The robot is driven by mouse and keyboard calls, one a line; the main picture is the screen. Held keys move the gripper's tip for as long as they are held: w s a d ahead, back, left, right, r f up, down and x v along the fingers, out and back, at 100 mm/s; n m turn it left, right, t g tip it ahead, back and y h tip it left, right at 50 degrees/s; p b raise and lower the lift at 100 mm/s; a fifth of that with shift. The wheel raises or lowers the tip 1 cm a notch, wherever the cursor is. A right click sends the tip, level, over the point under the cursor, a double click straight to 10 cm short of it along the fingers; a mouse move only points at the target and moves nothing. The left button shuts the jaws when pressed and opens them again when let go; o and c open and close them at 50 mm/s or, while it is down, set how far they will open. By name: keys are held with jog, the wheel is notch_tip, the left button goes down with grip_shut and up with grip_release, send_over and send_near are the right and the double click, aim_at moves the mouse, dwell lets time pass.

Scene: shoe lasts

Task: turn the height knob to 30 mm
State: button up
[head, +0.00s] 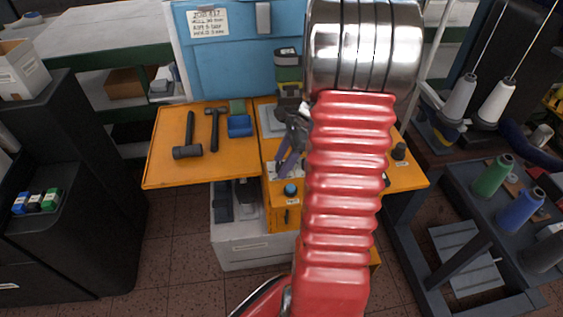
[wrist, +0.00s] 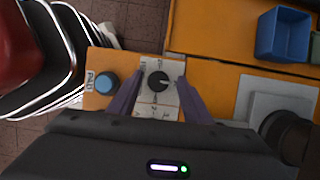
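The height knob (wrist: 158,82) is a small black dial on a white scale plate on an orange panel, in the wrist view. The scale figures are too small to read, so its setting cannot be told. My gripper (wrist: 161,79) is open, with one purple finger on each side of the knob and gaps between them. Whether the fingertips are level with the knob or above it cannot be told. In the head view my gripper (head: 284,168) is over the orange machine, partly behind my red arm, and the knob cannot be made out.
A blue round button (wrist: 106,82) sits left of the knob on the same panel. A blue bin (wrist: 283,35) stands on the orange table at upper right. A mallet (head: 188,140) and a hammer (head: 213,125) lie on the table's left wing (head: 160,165).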

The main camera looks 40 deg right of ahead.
jog(key=v, duration=1.3)
jog(key=shift+r, duration=0.35)
dwell(0.4)
jog(key=s+a+r+n+t+h, duration=0.1)
jog(key=s+a+r+n, duration=0.1)
jog(key=a+n, duration=0.6)
jog(key=s+a+r+n+t+h, duration=0.1)
jog(key=s+a+r+n, duration=0.1)
jog(key=a+n, duration=0.6)
jog(key=s+a+r+n+t+h, duration=0.1)
jog(key=a+n, duration=0.7)
jog(key=a, duration=0.8)
jog(key=shift+s+a+r+n+h, duration=0.4)
jog(key=shift+s+r, duration=0.45)
jog(key=shift+s, duration=0.15)
